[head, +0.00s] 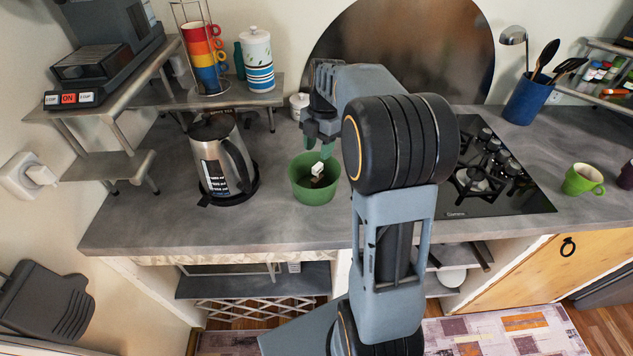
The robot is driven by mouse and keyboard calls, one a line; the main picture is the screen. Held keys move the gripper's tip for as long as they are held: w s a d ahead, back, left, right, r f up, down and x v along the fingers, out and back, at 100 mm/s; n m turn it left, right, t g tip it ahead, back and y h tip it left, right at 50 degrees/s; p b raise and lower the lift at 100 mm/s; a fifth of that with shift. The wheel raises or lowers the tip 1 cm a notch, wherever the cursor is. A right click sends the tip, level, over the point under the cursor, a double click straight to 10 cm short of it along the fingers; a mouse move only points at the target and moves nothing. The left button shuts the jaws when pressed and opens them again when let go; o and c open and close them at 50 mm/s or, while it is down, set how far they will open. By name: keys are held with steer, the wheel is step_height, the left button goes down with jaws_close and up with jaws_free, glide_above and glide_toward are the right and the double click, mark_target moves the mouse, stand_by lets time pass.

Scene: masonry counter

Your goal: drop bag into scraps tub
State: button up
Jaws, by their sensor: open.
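A green tub (314,197) stands on the grey counter, right of the kettle. A small bag (318,181), brown with a white part on top, shows within the tub's opening. I cannot tell whether it rests on the tub's bottom or is still above it. My gripper (318,147) is over the tub's back rim, pointing down with its green-tipped fingers apart. The bag appears below the fingers, apart from them. My arm comes in from the right of the tub.
A kettle (221,160) stands close left of the tub. A small white jar (299,104) is behind my gripper. A black gas hob (495,190) lies to the right, with a green mug (582,179) beyond it. The counter in front of the tub is clear.

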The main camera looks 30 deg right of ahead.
step_height(320, 180, up, 14)
steer(key=d+p, duration=0.1)
steer(key=d, duration=0.1)
steer(key=shift+w+f, duration=0.2)
steer(key=shift+w, duration=0.2)
stand_by(0.4)
step_height(320, 180, down, 8)
steer(key=s+a+m+t+h, duration=0.1)
steer(key=s+a+m+t, duration=0.15)
steer(key=m, duration=1.35)
steer(key=s+a+f+m+t, duration=0.1)
steer(key=s+a+f+m, duration=0.1)
steer(key=s, duration=0.5)
steer(key=s+a+f+m+t, duration=0.1)
steer(key=s+a+f+m, duration=0.2)
steer(key=s+a, duration=0.4)
steer(key=shift+s+m+h, duration=0.3)
steer(key=shift+s+m, duration=0.25)
steer(key=shift+m, duration=0.25)
